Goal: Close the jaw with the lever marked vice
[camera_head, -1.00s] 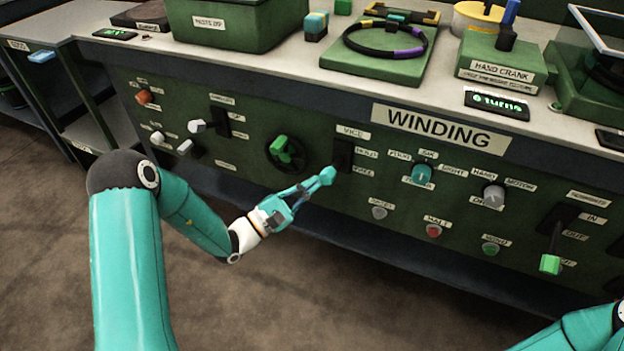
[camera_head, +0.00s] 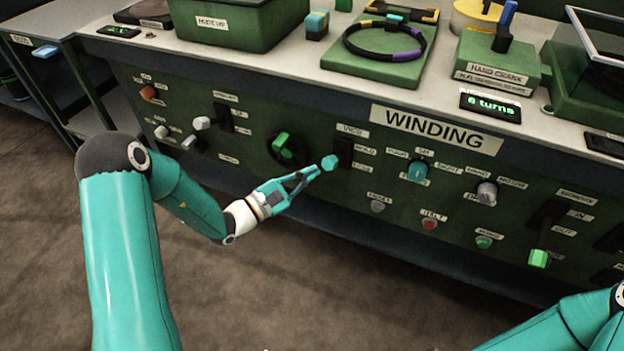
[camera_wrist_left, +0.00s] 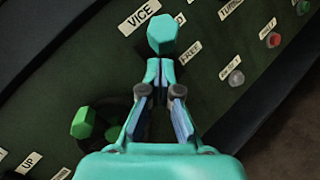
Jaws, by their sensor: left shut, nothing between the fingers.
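The vice lever has a teal faceted knob (camera_head: 330,162) standing out from a dark slot plate (camera_head: 345,152) on the green panel, under the VICE label (camera_head: 352,131). HOLD is marked at the slot's upper right, a lower label below it. The knob sits roughly level with the middle of the slot. My left gripper (camera_head: 316,171) is shut and empty, its tips just below and left of the knob. In the left wrist view the shut fingertips (camera_wrist_left: 159,66) lie right against or just behind the knob (camera_wrist_left: 162,34); contact cannot be told. My right gripper is out of frame.
A green-handled rotary wheel (camera_head: 285,147) is left of the lever. A teal selector knob (camera_head: 416,171) and a grey button (camera_head: 377,205) are to its right. A green-tipped lever (camera_head: 538,258) hangs farther right. The floor in front of the panel is clear.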

